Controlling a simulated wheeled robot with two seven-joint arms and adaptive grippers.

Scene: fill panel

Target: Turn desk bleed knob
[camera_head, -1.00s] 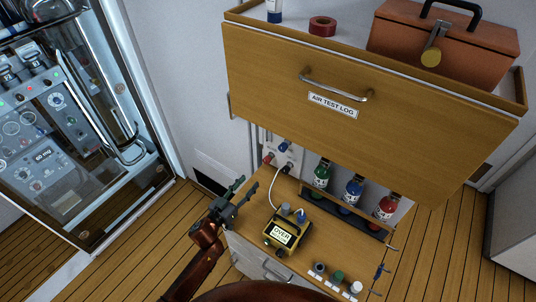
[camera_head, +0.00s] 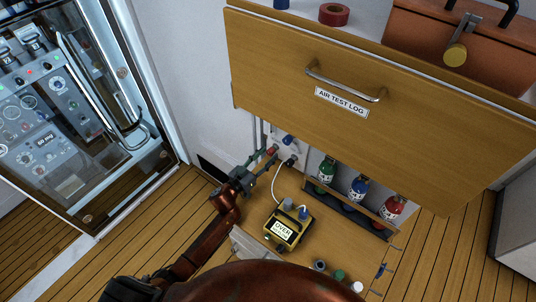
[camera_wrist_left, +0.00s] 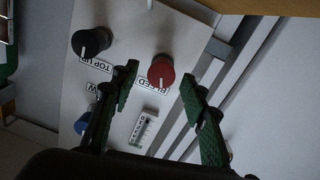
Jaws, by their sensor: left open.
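The red bleed knob (camera_wrist_left: 161,71) has a white pointer line and sits on the white panel (camera_wrist_left: 125,22), above a label partly hidden by a finger. In the head view the red knob (camera_head: 271,151) shows on the panel behind the desk. My left gripper (camera_head: 265,164) is open in front of this panel. In the wrist view its green-padded fingertips (camera_wrist_left: 159,82) stand apart, one on each side of the red knob. Whether they touch it I cannot tell. My right gripper is out of view.
A black TOP UP knob (camera_wrist_left: 91,42) and a blue knob (camera_wrist_left: 83,123) are close by on the panel. The AIR TEST LOG drawer (camera_head: 400,135) overhangs the desk. A yellow meter (camera_head: 289,226) and several bottles (camera_head: 358,188) stand below it.

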